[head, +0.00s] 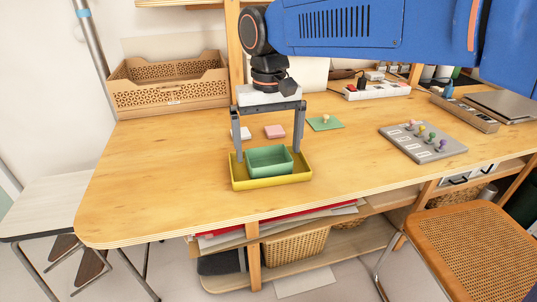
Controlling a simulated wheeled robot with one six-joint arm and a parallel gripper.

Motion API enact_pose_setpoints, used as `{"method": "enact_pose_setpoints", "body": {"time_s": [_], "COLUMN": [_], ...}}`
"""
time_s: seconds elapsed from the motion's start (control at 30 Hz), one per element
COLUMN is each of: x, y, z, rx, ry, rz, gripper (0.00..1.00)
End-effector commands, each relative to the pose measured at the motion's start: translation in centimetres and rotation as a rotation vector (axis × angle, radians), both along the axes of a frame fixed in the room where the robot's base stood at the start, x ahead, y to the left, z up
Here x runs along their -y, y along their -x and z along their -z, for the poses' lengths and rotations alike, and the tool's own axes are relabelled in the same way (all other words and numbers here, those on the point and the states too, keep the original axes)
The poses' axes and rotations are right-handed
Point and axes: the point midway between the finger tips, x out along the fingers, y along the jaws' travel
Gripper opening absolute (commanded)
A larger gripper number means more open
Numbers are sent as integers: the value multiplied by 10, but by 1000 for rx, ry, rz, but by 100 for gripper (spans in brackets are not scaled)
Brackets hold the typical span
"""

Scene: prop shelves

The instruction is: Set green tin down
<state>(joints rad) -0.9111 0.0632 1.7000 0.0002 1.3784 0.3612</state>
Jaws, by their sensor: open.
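The green tin (269,162) is a small open rectangular container. It sits inside a larger yellow tray (271,184) near the front edge of the wooden table. My gripper (268,156) points down over the tin with its two fingers spread wide, one at the tin's left and one at its right. Whether the fingers touch the tin's sides cannot be told from this view.
Pink (274,131) and white (241,133) blocks and a green board (325,123) lie just behind. A grey peg board (423,143) lies to the right. A wooden crate (168,84) stands at back left. The table's left part is clear.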

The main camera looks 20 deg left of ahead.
Motion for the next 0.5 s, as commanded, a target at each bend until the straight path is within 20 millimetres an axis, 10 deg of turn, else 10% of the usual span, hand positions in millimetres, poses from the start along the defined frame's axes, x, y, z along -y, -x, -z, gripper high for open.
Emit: {"method": "enact_pose_setpoints", "body": {"time_s": [0.5], "x": [0], "y": [0], "z": [-83], "rx": [1], "ry": [-1], "rz": [0], "gripper": [100]}}
